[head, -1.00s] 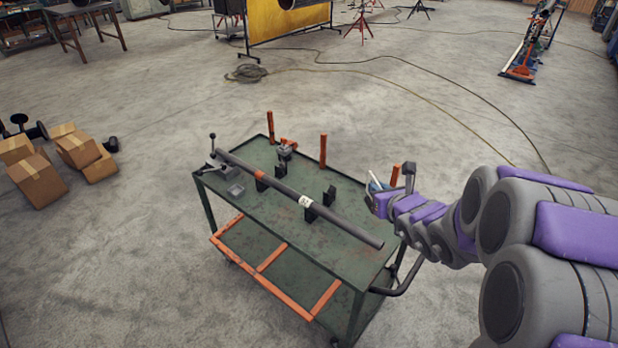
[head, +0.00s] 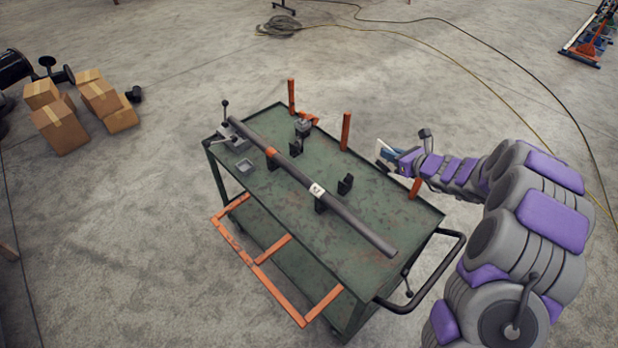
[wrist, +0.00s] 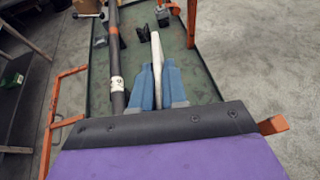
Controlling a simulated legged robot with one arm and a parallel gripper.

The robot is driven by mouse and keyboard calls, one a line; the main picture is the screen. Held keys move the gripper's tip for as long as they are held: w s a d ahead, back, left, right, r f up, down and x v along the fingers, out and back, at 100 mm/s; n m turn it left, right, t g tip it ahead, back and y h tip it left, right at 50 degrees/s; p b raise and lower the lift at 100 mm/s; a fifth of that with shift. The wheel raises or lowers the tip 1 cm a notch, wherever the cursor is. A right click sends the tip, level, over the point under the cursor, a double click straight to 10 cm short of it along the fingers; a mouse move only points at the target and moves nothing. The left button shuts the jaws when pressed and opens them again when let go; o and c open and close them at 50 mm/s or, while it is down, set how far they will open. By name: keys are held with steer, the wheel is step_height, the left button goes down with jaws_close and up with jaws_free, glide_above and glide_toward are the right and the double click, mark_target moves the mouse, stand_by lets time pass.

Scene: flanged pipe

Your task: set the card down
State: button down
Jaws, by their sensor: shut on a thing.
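The card is a thin white piece (wrist: 156,52), seen nearly edge-on in the wrist view. My gripper (wrist: 158,70) is shut on it, with a blue finger on each side. In the head view my gripper (head: 389,154) is near the right edge of the green cart (head: 258,205), close to an orange post. The card (head: 382,146) shows there only as a small pale sliver. The wrist view shows the card above the cart top, right of the pipe; its height over the surface is hard to tell.
A dark pipe (head: 350,216) with an orange band and a white label lies along the cart top on black supports (head: 345,184). Orange posts (head: 345,131) stand along the far edge. A small grey tray (head: 244,166) sits at the left. Cardboard boxes (head: 106,105) are on the floor.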

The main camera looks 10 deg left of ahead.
steer(key=shift+n+g+y, duration=0.7)
steer(key=shift+n+g, duration=0.1)
steer(key=shift+n, duration=0.1)
steer(key=shift+s+d+f+b, duration=0.15)
steer(key=shift+d+f+b, duration=0.45)
steer(key=shift+f, duration=3)
steer(key=shift+s+d+f+b, duration=0.25)
steer(key=shift+d+f, duration=0.55)
steer(key=shift+f, duration=2.8)
steer(key=shift+s+d+f+b, duration=0.1)
steer(key=shift+d+f+b, duration=0.5)
steer(key=shift+f, duration=3)
steer(key=shift+d+r, duration=0.1)
steer(key=shift+d, duration=0.3)
steer(key=c, duration=1.6)
jaws_free()
steer(key=shift+d+f, duration=0.1)
steer(key=shift+f, duration=0.1)
steer(key=o, duration=0.3)
steer(key=shift+o, duration=0.7)
steer(key=shift+a, duration=0.3)
steer(key=shift+r, duration=0.1)
